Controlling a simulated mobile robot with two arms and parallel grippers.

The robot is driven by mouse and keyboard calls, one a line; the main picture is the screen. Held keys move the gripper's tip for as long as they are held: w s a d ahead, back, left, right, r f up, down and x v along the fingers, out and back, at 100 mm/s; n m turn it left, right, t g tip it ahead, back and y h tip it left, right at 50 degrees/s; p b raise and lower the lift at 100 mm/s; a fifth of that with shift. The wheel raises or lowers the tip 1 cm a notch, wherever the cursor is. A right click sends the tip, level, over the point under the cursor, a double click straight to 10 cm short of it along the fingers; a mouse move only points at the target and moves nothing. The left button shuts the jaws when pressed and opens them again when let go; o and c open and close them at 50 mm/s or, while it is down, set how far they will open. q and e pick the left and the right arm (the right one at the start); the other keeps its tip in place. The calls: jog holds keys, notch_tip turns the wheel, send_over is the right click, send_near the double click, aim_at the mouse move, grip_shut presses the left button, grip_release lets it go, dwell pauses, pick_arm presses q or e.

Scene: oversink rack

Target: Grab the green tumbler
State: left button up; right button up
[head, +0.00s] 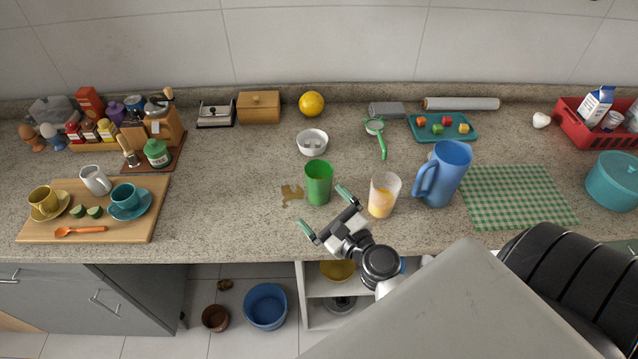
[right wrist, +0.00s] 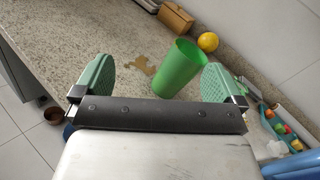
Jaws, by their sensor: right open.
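The green tumbler (head: 319,183) stands upright on the granite counter, near its front edge, in the head view. In the right wrist view the green tumbler (right wrist: 180,68) shows between the two finger pads, beyond them and a little right of centre. My right gripper (head: 326,208) is open and empty, just in front of the tumbler, with its fingers apart and pointing towards it. The open right gripper also shows in the right wrist view (right wrist: 155,85) with green pads. I cannot see contact between the pads and the tumbler. My left gripper is not in view.
A glass of orange drink (head: 382,196) stands close right of the right gripper, with a blue pitcher (head: 446,175) beyond it. A brown spill (head: 291,194) lies left of the tumbler. A white bowl (head: 312,142) is behind.

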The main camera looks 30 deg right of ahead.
jog(key=d+m+h, duration=0.1)
jog(key=m, duration=0.1)
jog(key=d+f+m+h, duration=0.1)
jog(key=d+m, duration=0.1)
jog(key=d+m+h, duration=0.1)
jog(key=m, duration=0.1)
jog(key=shift+w+d+f+m+h, duration=0.15)
jog(key=shift+w+m+h, duration=0.25)
jog(key=p, duration=0.1)
send_near(314, 165)
jog(key=shift+w+d+r, duration=0.1)
jog(key=shift+w+r, duration=0.05)
jog(key=shift+w, duration=0.25)
jog(key=shift+w+d+r, duration=0.1)
jog(key=shift+w+r, duration=0.05)
jog(key=shift+w, duration=0.25)
jog(key=w, duration=0.4)
jog(key=shift+w+d+f+p, duration=0.1)
jog(key=shift+w+d+p, duration=0.2)
jog(key=shift+w+p, duration=0.1)
jog(key=shift+w+f, duration=0.1)
jog(key=shift+w, duration=0.3)
jog(key=shift+s, duration=0.1)
jog(key=shift+c, duration=0.2)
jog(key=shift+c, duration=1.1)
jog(key=c, duration=0.7)
jog(key=shift+c, duration=0.3)
